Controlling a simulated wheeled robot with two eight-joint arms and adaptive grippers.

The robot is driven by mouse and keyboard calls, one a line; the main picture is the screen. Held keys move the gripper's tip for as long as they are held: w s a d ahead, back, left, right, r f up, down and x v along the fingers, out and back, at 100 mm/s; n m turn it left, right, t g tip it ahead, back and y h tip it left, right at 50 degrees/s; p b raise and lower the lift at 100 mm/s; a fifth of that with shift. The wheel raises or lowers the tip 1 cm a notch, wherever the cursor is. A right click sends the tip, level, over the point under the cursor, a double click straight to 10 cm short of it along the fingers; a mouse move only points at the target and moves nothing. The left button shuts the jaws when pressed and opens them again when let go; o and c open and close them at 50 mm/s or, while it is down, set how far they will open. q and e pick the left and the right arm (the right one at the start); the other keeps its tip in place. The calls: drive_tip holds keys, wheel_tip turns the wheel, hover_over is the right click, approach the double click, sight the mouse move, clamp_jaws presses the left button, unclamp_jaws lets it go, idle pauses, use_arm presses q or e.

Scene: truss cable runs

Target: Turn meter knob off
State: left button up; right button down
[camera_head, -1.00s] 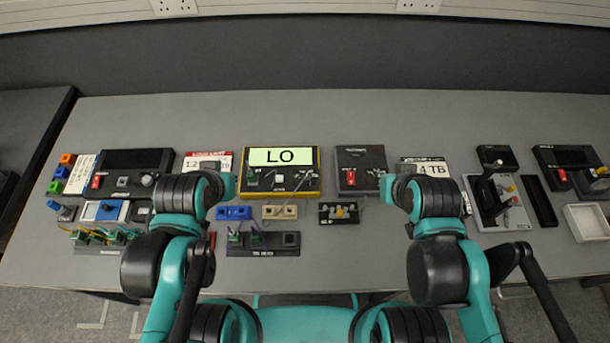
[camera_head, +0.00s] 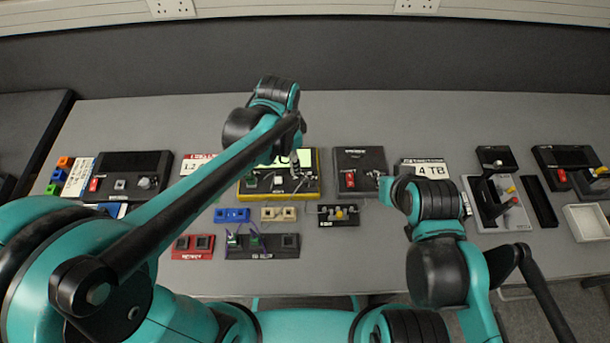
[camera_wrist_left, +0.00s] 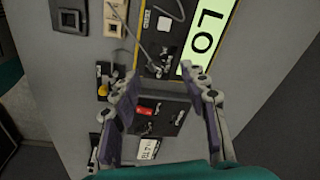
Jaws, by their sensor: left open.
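The meter (camera_head: 268,191) is a dark box with a yellow edge and a pale green display, standing mid-table. My left arm covers part of it in the head view. In the left wrist view the display (camera_wrist_left: 205,32) reads LO, and the dark meter panel (camera_wrist_left: 178,38) lies beyond my fingertips. I cannot clearly pick out the knob in either view. My left gripper (camera_wrist_left: 165,74) is open and empty, its fingers spread on either side of the meter's near end. In the head view my left gripper (camera_head: 297,160) is over the meter's right side. My right gripper (camera_head: 381,177) is small and partly hidden.
A dark box with a red switch (camera_head: 350,180) stands right of the meter. Blue (camera_head: 232,215) and beige (camera_head: 279,214) blocks and a black connector board (camera_head: 339,216) lie in front. A card marked 4 TB (camera_head: 430,169) lies farther right. The table behind the devices is clear.

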sight(305, 179)
use_arm(q)
drive_tip(key=d+f+m, duration=0.1)
drive_tip(key=d, duration=0.1)
drive_tip(key=w+d+f+m+g, duration=0.1)
drive_tip(key=d+f, duration=0.1)
drive_tip(key=shift+w+f+m, duration=0.15)
drive_tip(key=shift+f+m, duration=0.05)
drive_tip(key=shift+m, duration=0.2)
drive_tip(key=shift+f, duration=0.35)
wheel_tip(305, 179, down, 7)
drive_tip(key=b, duration=0.3)
drive_tip(key=shift+f, duration=0.15)
clamp_jaws()
